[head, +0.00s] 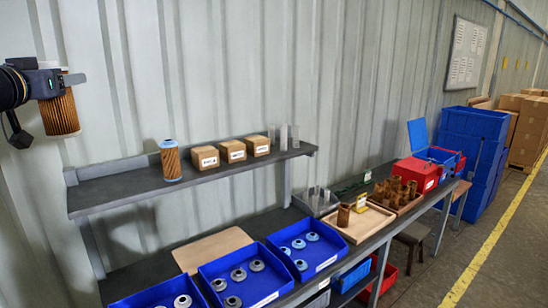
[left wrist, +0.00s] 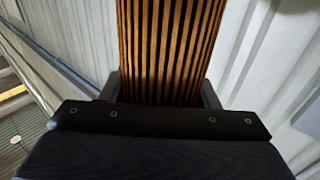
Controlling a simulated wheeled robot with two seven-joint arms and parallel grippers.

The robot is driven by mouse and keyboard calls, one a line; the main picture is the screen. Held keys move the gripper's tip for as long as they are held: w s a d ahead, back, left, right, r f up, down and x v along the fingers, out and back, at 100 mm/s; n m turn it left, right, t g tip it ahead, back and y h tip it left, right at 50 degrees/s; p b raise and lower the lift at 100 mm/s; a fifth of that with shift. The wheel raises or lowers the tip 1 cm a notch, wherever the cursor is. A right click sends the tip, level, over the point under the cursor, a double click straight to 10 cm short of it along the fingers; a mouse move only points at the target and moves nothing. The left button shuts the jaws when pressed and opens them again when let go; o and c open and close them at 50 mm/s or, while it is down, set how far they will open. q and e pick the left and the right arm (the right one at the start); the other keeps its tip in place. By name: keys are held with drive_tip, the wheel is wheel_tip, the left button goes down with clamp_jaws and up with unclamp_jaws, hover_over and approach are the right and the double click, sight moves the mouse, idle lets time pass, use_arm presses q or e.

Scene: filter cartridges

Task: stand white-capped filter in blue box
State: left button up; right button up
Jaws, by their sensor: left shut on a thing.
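My left gripper (head: 62,80) is at the upper left of the head view, shut on a pleated orange-brown filter (head: 60,113). The filter hangs roughly upright, high in front of the wall and left of the shelf. In the left wrist view its pleats (left wrist: 165,50) fill the space between the fingers. Its cap colour cannot be made out. Another pleated filter (head: 170,162) with a light-blue cap stands on the shelf. Blue boxes stand on the bench: one (head: 284,290) holds grey ring-shaped parts, and one (head: 336,257) holds light-blue ones. My right gripper is not in view.
The dark shelf (head: 115,198) also carries cardboard boxes (head: 205,158) and clear upright pieces. A third blue box (head: 128,304) is at the bottom edge. A wooden tray (head: 360,226), brown cylinders (head: 404,189) and a red box (head: 416,174) are farther right. The shelf's left end is clear.

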use_arm(q)
drive_tip(key=w+f+n+y, duration=0.1)
drive_tip(key=w+f, duration=1.1)
drive_tip(key=f, duration=0.5)
drive_tip(key=w+d+f+y+b, duration=0.1)
drive_tip(key=w+d+f, duration=0.15)
drive_tip(key=f, duration=0.95)
drive_tip(key=w+d+f+b, duration=0.15)
drive_tip(key=d+f, duration=0.25)
drive_tip(key=f, duration=0.8)
drive_tip(key=s+d+f+h, duration=0.1)
drive_tip(key=s+d+f, duration=0.2)
drive_tip(key=d+f, duration=0.35)
drive_tip(key=s+d+f, duration=0.3)
drive_tip(key=f, duration=0.7)
drive_tip(key=s+d+f+h+b, duration=0.1)
drive_tip(key=s+d+f, duration=0.2)
drive_tip(key=s, duration=0.4)
drive_tip(key=s+d+f+m+h, duration=0.1)
drive_tip(key=s+d+f, duration=0.2)
drive_tip(key=s+d, duration=0.3)
drive_tip(key=shift+s+f+m+b, duration=0.3)
drive_tip(key=shift+s+f+b, duration=0.1)
drive_tip(key=shift+s, duration=0.75)
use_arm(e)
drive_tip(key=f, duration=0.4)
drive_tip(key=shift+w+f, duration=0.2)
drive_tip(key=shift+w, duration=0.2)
